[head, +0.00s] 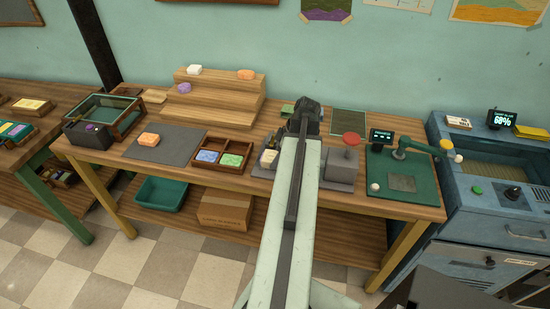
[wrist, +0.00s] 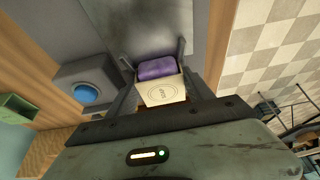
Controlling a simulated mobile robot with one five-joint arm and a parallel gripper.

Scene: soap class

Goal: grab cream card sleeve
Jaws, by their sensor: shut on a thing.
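In the wrist view, the cream card sleeve (wrist: 165,92) has a round printed mark on its face. A purple soap bar (wrist: 157,68) shows at its far end, against or partly inside the sleeve; I cannot tell which. My gripper (wrist: 155,56) has a finger on each side of the sleeve and is shut on it. A grey surface lies beyond the fingertips. In the head view, my arm covers the gripper and the held sleeve. A small cream thing (head: 268,157) shows just left of my arm; I cannot tell what it is.
A grey box with a blue button (wrist: 86,93) is left of the gripper in the wrist view. On the bench are a divided wooden tray (head: 222,141), a grey mat (head: 185,139), a red-topped device (head: 351,139) and a green mat (head: 388,199). The grey mat is mostly clear.

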